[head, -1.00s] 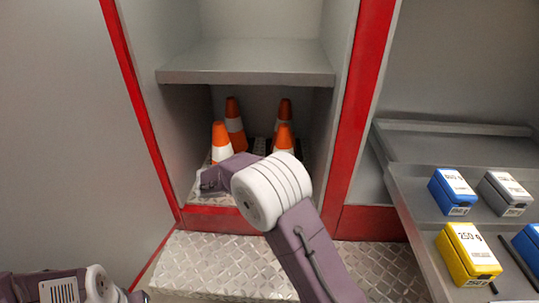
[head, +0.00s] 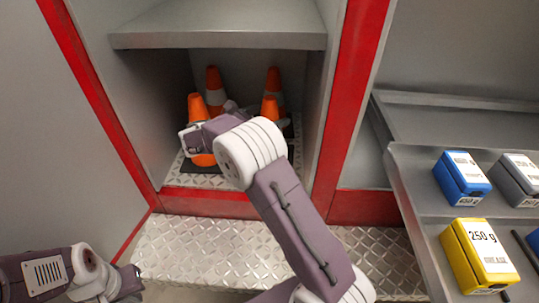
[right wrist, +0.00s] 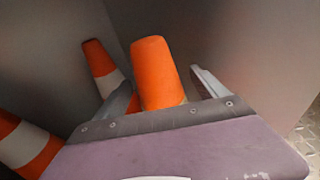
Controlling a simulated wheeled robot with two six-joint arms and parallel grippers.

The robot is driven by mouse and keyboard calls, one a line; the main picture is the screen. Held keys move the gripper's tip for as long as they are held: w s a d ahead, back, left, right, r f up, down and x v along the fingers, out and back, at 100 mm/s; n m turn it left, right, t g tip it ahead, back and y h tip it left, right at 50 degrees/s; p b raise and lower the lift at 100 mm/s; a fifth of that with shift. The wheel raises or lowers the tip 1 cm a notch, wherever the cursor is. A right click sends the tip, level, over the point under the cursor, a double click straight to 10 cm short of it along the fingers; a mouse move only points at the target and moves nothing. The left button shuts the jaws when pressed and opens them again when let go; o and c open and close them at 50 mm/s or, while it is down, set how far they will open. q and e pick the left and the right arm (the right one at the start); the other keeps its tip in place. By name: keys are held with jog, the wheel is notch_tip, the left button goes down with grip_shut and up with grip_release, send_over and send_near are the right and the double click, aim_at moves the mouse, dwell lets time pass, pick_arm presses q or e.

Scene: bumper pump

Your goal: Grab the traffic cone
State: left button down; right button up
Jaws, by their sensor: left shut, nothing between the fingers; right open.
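Several orange-and-white traffic cones stand in a cabinet bay: front-left cone (head: 196,106), back-left cone (head: 213,78), back-right cone (head: 273,84) and front-right cone (head: 270,107). My right gripper (head: 190,140) is at the front-left cone and hides part of its middle. In the right wrist view, its open fingers (right wrist: 165,88) lie on either side of a cone's orange top (right wrist: 153,72); I cannot tell whether they touch it. Two more cones (right wrist: 98,60) (right wrist: 32,146) show to its left. My left gripper (head: 128,284) is shut and empty, low at the left, away from the cones.
A grey shelf (head: 220,38) overhangs the cones, with cabinet walls and red frame posts (head: 352,100) at the sides. A tread-plate step (head: 190,250) lies in front. At the right, a metal shelf holds blue (head: 461,178), grey and yellow (head: 480,252) boxes.

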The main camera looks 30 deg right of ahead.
jog(key=x, duration=0.3)
jog(key=shift+a+f, duration=0.1)
jog(key=shift+f, duration=0.15)
jog(key=shift+w, duration=0.1)
pick_arm(q)
jog(key=shift+f, duration=0.65)
pick_arm(e)
jog(key=shift+r, duration=0.15)
jog(key=shift+c, duration=0.3)
